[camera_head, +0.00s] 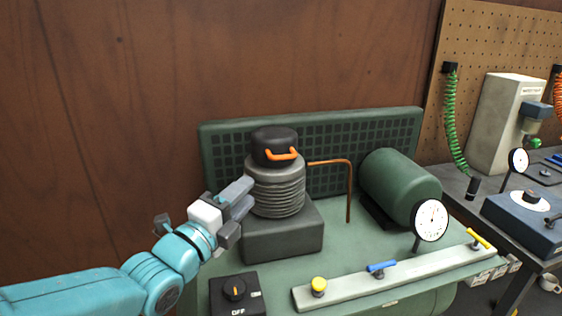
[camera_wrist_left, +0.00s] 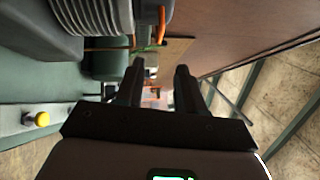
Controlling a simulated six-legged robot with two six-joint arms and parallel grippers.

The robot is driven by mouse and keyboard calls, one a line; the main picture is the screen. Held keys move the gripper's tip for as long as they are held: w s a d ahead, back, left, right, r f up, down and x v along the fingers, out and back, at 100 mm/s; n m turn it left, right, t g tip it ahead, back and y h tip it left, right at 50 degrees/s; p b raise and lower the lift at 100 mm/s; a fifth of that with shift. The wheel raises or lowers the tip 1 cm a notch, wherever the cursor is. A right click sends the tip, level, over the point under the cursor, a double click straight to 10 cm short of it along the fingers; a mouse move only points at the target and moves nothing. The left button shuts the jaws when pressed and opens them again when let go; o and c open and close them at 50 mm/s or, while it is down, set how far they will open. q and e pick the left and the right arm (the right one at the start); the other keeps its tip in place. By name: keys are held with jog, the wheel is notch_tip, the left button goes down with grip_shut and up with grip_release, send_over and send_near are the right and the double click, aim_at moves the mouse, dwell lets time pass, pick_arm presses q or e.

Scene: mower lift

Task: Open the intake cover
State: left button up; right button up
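The intake cover (camera_head: 274,146) is a black cap with an orange handle (camera_head: 283,154), sitting on top of a grey ribbed cylinder (camera_head: 276,192). In the left wrist view the ribbed cylinder (camera_wrist_left: 88,16) is at the top left, and the orange handle (camera_wrist_left: 162,24) shows at the top edge. My left gripper (camera_head: 243,208) is just left of the ribbed cylinder, lower than the cover. Its two fingers stand apart in the left wrist view (camera_wrist_left: 158,82), with nothing held between them. Whether a finger touches the cylinder cannot be told. My right gripper is not in view.
A thin copper pipe (camera_head: 349,190) and a green motor housing (camera_head: 400,186) stand right of the cylinder. A dial gauge (camera_head: 431,220), a rail with yellow and blue valves (camera_head: 395,277) and a knob box (camera_head: 237,293) are in front. A grille (camera_head: 390,128) stands behind.

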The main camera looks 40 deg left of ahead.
aim_at(284, 158)
pick_arm(q)
jog(key=w+p, duration=0.1)
jog(key=w, duration=0.3)
jog(key=w+r+p, duration=0.1)
jog(key=w, duration=0.4)
jog(key=w+p, duration=0.1)
jog(key=w, duration=0.3)
jog(key=shift+w+a+r, duration=0.15)
jog(key=shift+a+r, duration=0.15)
jog(key=shift+w, duration=0.35)
jog(key=shift+s, duration=0.1)
grip_shut()
